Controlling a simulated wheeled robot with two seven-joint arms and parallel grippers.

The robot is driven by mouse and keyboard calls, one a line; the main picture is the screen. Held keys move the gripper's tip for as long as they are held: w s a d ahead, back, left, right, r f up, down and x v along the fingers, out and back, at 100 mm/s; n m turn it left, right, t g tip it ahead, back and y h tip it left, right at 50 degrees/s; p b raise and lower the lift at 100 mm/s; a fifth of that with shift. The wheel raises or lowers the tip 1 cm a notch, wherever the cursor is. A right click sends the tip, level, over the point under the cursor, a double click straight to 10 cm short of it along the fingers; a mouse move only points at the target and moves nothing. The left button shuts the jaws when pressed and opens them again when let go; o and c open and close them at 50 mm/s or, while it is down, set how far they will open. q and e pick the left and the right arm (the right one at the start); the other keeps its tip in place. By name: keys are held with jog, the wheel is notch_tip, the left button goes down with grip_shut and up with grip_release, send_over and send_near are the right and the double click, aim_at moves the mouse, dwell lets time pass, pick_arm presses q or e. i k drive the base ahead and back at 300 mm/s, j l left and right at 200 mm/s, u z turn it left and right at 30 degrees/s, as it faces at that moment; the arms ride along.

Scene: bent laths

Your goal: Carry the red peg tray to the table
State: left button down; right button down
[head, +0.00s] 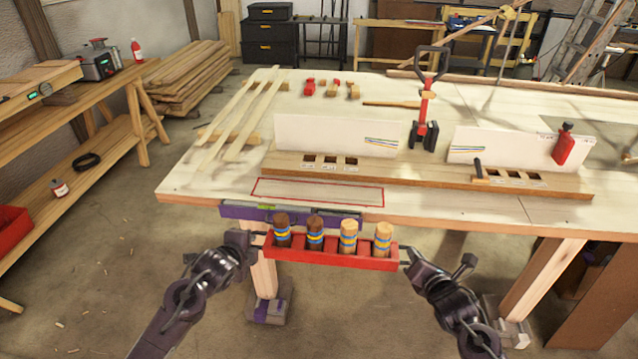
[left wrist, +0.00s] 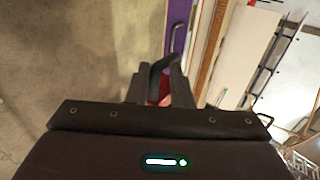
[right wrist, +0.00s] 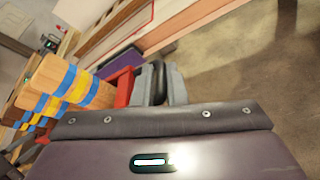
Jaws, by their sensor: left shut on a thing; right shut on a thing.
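The red peg tray (head: 330,256) is held level in front of the table's near edge, in the head view. It carries several wooden pegs (head: 348,238) with blue and yellow bands, two dark and two light. My left gripper (head: 258,238) is shut on the tray's left end. My right gripper (head: 405,257) is shut on its right end. In the right wrist view the tray's red end (right wrist: 124,88) meets the fingers, with banded pegs (right wrist: 60,85) beside it. The table (head: 215,184) has a red-outlined rectangle (head: 318,192) near its front edge, and it is empty.
A purple strip (head: 240,212) runs along the table's near edge behind the tray. A slotted wooden board (head: 400,178) with white panels (head: 335,135) stands behind the outline. A red clamp tool (head: 425,105) rises there. Thin laths (head: 240,115) lie at the left.

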aim_at(318, 191)
jog(key=i+j, duration=0.15)
jog(key=i, duration=0.3)
jog(key=i+j, duration=0.1)
jog(key=i, duration=0.35)
